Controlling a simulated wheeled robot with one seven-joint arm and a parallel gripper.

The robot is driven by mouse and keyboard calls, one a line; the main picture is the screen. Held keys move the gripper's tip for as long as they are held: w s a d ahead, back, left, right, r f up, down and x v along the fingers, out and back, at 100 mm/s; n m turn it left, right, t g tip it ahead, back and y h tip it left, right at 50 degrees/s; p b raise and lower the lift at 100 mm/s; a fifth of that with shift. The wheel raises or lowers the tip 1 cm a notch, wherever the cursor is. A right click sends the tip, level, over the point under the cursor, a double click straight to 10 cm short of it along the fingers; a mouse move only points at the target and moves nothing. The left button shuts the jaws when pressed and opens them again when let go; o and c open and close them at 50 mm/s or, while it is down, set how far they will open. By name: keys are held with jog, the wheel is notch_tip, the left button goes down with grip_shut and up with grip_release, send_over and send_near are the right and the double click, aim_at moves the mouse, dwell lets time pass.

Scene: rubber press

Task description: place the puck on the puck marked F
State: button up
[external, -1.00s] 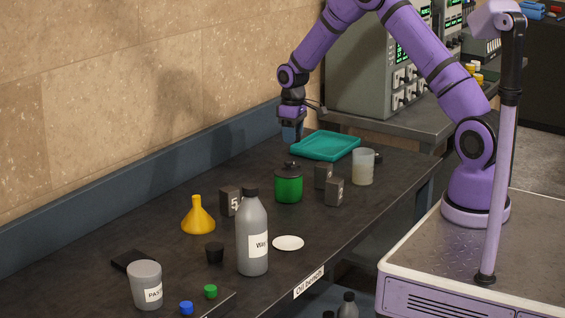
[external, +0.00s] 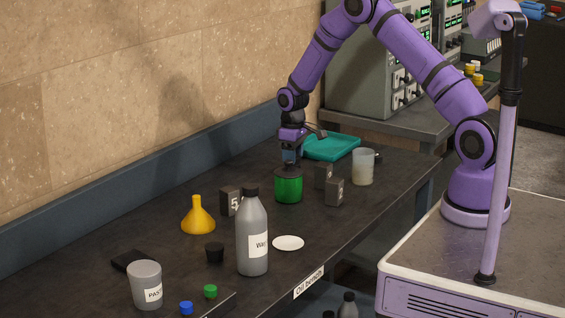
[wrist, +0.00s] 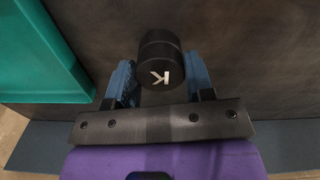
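A dark round puck marked K (wrist: 160,72) shows in the wrist view, between the two blue fingers of my gripper (wrist: 159,82). The fingers stand apart on either side of it, with narrow gaps, and do not look closed on it. In the external view my gripper (external: 291,160) is low over the bench, at or just behind the green jar (external: 288,188), which hides the fingertips and the K puck. No F marking is readable in any view. A small black round piece (external: 215,252) stands left of the grey bottle, its marking unseen.
A teal tray (external: 332,147) lies right of my gripper; it fills the left of the wrist view (wrist: 35,60). Dark blocks (external: 334,192) and a beaker (external: 363,167) stand right of the jar. A grey bottle (external: 252,238), yellow funnel (external: 198,216) and white disc (external: 288,243) stand nearer.

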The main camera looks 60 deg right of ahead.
jog(key=o, duration=0.4)
jog(key=shift+r, duration=0.1)
jog(key=s+a+r, duration=0.2)
jog(key=s+r, duration=0.1)
jog(key=r, duration=0.6)
jog(key=s+a+r+t, duration=0.1)
jog(key=s+r, duration=0.1)
jog(key=r, duration=0.7)
jog(key=s+a+r, duration=0.2)
jog(key=s+r, duration=0.1)
jog(key=r, duration=0.6)
jog(key=s+a+r+m+t, duration=0.1)
jog(key=s+a+r+t, duration=0.15)
jog(key=s+r, duration=0.65)
jog(key=s+a+r+t, duration=0.1)
jog(key=s+a, duration=0.1)
jog(key=s, duration=1.1)
jog(key=s+a+r+m, duration=0.1)
jog(key=s+a, duration=0.2)
jog(key=s, duration=1)
jog(key=shift+a+r+t, duration=0.3)
jog(key=shift+t, duration=0.05)
